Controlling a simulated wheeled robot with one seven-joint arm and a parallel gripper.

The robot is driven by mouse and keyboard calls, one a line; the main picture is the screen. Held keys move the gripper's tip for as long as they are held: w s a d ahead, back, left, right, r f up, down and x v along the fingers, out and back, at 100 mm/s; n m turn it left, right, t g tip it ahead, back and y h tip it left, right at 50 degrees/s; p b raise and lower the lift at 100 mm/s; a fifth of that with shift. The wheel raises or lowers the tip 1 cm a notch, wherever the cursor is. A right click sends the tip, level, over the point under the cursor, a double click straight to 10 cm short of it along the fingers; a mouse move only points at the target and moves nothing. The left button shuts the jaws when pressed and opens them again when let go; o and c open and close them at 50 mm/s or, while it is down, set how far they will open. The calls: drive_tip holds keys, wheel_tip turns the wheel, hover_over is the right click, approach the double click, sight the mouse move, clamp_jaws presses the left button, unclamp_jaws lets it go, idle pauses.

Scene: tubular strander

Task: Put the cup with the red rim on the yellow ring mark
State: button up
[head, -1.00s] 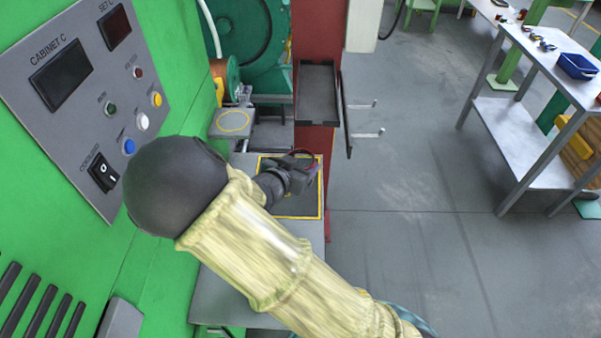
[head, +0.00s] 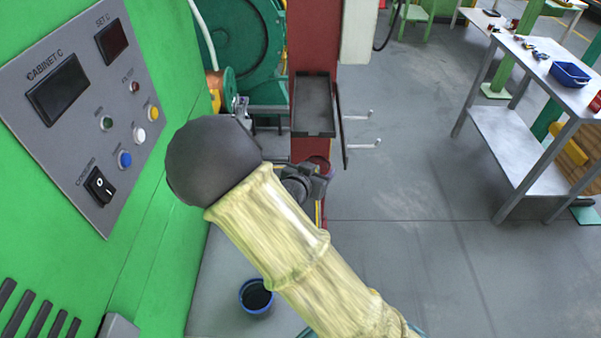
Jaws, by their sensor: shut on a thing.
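My gripper (head: 312,180) is beyond the end of my arm, just in front of the red column. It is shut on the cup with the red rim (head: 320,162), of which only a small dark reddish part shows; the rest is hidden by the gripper. I cannot tell how upright the cup is. The yellow ring mark is hidden behind my arm in the current view; a second earlier it showed on a small grey plate beside the green cabinet.
A blue-rimmed cup (head: 256,297) with a dark inside stands on the grey surface near the cabinet. A dark tray (head: 314,105) and hooks (head: 362,144) are on the red column (head: 313,45). The green control cabinet (head: 165,75) stands close on the left.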

drive_tip(key=w+d+f+n+t+y, duration=0.1)
drive_tip(key=w+d+f+n+y, duration=0.15)
drive_tip(key=d+f, duration=0.4)
drive_tip(key=s+d+f+n+y, duration=0.3)
drive_tip(key=s+f, duration=0.1)
drive_tip(key=f, duration=0.5)
drive_tip(key=shift+s+d+t+y, duration=0.15)
drive_tip(key=shift+d+t+y, duration=0.2)
drive_tip(key=shift+d+t, duration=0.05)
drive_tip(key=shift+f, duration=0.15)
